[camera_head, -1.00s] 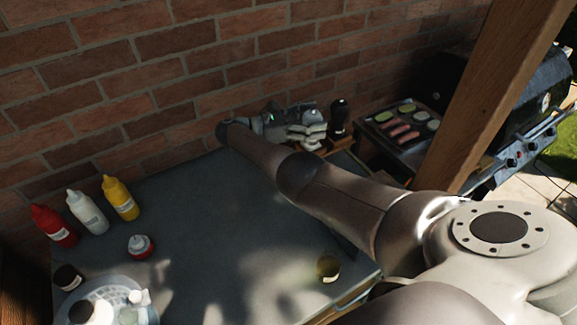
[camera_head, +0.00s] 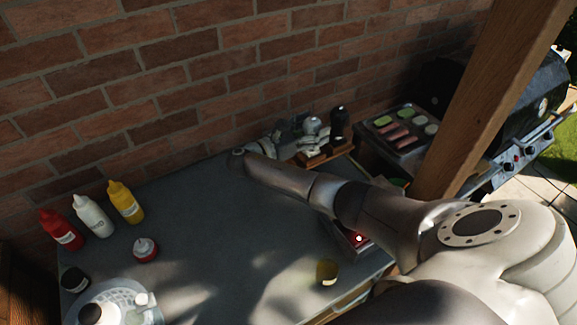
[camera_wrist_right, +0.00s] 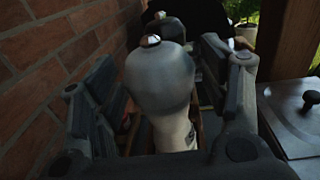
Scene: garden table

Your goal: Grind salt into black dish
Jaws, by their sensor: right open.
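A pale grinder with a rounded grey head and silver knob (camera_wrist_right: 160,85) stands upright between the fingers of my right gripper (camera_wrist_right: 165,95) in the right wrist view. The fingers are open on both sides of it; contact cannot be told. In the head view, my right gripper (camera_head: 298,135) is at the back of the table, around the grey grinder head (camera_head: 312,124). A black grinder (camera_head: 339,123) stands just right of it. I cannot make out the black dish for certain; my right arm covers part of the table. My left gripper is not in view.
A wooden tray (camera_head: 318,157) lies under the grinders, near the brick wall (camera_head: 200,80). Red (camera_head: 61,230), white (camera_head: 92,215) and yellow (camera_head: 125,202) bottles stand left. A small yellowish cup (camera_head: 327,272) is near the front edge. A wooden post (camera_head: 490,95) rises right.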

